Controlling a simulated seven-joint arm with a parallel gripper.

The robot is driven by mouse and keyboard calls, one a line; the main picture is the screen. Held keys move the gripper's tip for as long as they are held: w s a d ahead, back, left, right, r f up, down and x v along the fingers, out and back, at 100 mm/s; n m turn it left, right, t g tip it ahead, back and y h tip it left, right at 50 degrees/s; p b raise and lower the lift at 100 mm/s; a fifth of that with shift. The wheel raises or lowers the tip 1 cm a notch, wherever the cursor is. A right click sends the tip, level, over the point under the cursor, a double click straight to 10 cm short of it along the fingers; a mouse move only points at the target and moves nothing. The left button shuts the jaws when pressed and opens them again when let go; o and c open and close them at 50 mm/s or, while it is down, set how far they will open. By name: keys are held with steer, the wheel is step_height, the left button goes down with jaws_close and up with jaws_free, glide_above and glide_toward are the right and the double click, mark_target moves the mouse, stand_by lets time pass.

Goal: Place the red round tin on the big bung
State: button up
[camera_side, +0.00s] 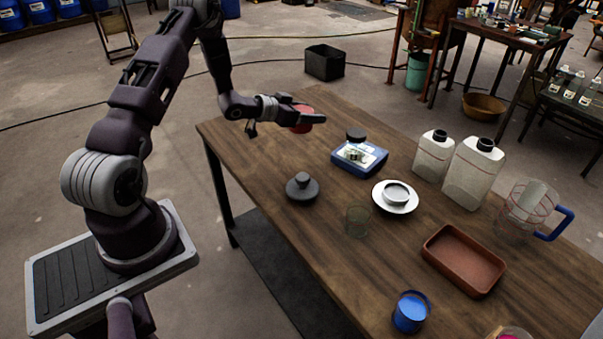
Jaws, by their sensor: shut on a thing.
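The red round tin (301,128) is held above the far left part of the wooden table. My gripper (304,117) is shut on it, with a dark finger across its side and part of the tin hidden. A dark grey, round, stepped piece with a knob on top, which looks like the big bung (302,188), stands on the table nearer the camera, below the tin in the picture. Its top is bare, and my gripper is well apart from it.
A blue device (373,167) with a black round piece (356,135) by it, a white saucer (408,207) with a bowl, and a clear glass (358,222) stand nearby. White jugs (471,175), a clear jug (528,208), a brown tray (434,249) and a blue tin (410,315) lie rightward.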

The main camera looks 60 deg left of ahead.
steer(key=s+d+r+m+g+h, duration=0.1)
steer(key=s+d+m+h, duration=0.15)
steer(key=d, duration=0.35)
steer(key=s+d+r+m+h, duration=0.2)
steer(key=s+d+h, duration=0.15)
steer(key=d, duration=0.25)
glide_above(303, 186)
steer(key=w, duration=0.4)
steer(key=shift+m, duration=0.25)
steer(key=f, duration=0.9)
steer(key=shift+s+a+f, duration=0.15)
steer(key=shift+s+f, duration=0.1)
steer(key=shift+f, duration=0.3)
steer(key=o, duration=1.6)
steer(key=shift+f, duration=0.15)
